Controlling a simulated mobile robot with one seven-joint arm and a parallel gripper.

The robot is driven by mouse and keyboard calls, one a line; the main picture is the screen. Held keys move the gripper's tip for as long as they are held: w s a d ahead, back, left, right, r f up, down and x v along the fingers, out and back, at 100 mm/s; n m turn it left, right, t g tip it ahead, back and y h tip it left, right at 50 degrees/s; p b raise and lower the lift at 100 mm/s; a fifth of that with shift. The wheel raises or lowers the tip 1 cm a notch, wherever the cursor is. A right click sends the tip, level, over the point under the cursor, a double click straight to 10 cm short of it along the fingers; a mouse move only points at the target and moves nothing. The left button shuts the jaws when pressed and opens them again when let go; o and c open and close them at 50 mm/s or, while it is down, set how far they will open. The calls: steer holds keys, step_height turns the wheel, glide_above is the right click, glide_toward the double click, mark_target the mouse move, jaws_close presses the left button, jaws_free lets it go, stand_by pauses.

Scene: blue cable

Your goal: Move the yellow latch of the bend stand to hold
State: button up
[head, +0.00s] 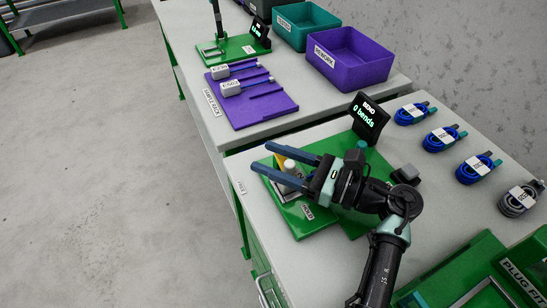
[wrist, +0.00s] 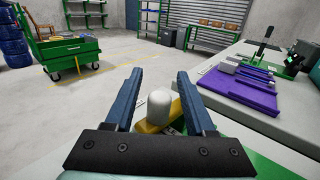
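The bend stand is a green base (head: 310,222) on the near table, with a black display (head: 369,118) reading "BEND 0 bends". Its yellow latch (head: 279,160) shows partly between my gripper's fingers in the head view. In the wrist view, the yellow latch (wrist: 153,127) carries a white rounded knob (wrist: 159,104), which stands between the fingers. My gripper (head: 263,158) is open, with blue fingers spread on either side of the knob; it also shows in the wrist view (wrist: 159,72). I see gaps beside the knob. The latch's far end and any hold mark are hidden.
Several coiled cables (head: 440,138) lie along the right of the table. A purple sample rack (head: 255,106), a purple bin (head: 350,58) and a teal bin (head: 303,22) stand on the far table. Green fixtures (head: 460,272) sit at the lower right.

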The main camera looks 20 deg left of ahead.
steer(key=shift+f, duration=0.1)
step_height(320, 180, up, 10)
steer(key=p, duration=0.1)
stand_by(0.5)
